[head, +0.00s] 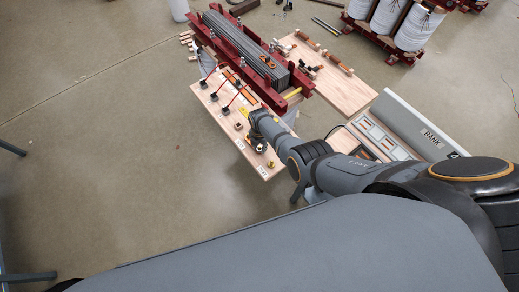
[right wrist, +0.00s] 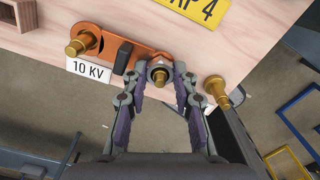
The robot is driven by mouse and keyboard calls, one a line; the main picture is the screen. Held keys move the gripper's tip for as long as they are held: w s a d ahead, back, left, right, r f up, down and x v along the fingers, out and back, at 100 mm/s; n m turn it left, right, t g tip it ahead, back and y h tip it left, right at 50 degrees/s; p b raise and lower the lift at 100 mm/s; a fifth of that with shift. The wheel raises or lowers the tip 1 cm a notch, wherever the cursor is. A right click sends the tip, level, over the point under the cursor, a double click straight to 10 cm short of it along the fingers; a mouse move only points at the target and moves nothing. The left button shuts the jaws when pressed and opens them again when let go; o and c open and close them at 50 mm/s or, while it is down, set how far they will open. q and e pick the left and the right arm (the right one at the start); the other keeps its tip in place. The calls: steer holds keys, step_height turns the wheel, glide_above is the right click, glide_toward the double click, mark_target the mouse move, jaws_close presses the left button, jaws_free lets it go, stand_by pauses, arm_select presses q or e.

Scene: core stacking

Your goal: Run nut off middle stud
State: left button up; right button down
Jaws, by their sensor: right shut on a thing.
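In the right wrist view, the middle stud (right wrist: 158,74) stands at the end of a copper link bar, with a nut around it. My right gripper (right wrist: 160,78) has its two fingers closed on the nut from both sides. Where finger and nut meet is partly hidden. A brass stud (right wrist: 84,42) stands to the left and another brass stud (right wrist: 215,87) to the right. In the head view my right gripper (head: 258,146) is over the near end of the wooden terminal board (head: 222,116). My left gripper is in neither view.
A black block (right wrist: 122,57) stands on the copper link bar (right wrist: 110,38), left of the fingers. A "10 KV" label (right wrist: 89,70) lies beside it. In the head view a red-framed core stack (head: 245,52) stands behind the board, and a grey "BANK" box (head: 412,125) is to the right.

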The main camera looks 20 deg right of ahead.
steer(key=shift+s, duration=0.1)
steer(key=n, duration=0.3)
steer(key=shift+f+n, duration=0.1)
steer(key=shift+n, duration=0.7)
steer(key=n, duration=0.3)
steer(key=shift+p, duration=0.3)
steer(key=shift+r+p, duration=3.05)
steer(key=shift+r, duration=0.1)
steer(key=shift+f, duration=0.1)
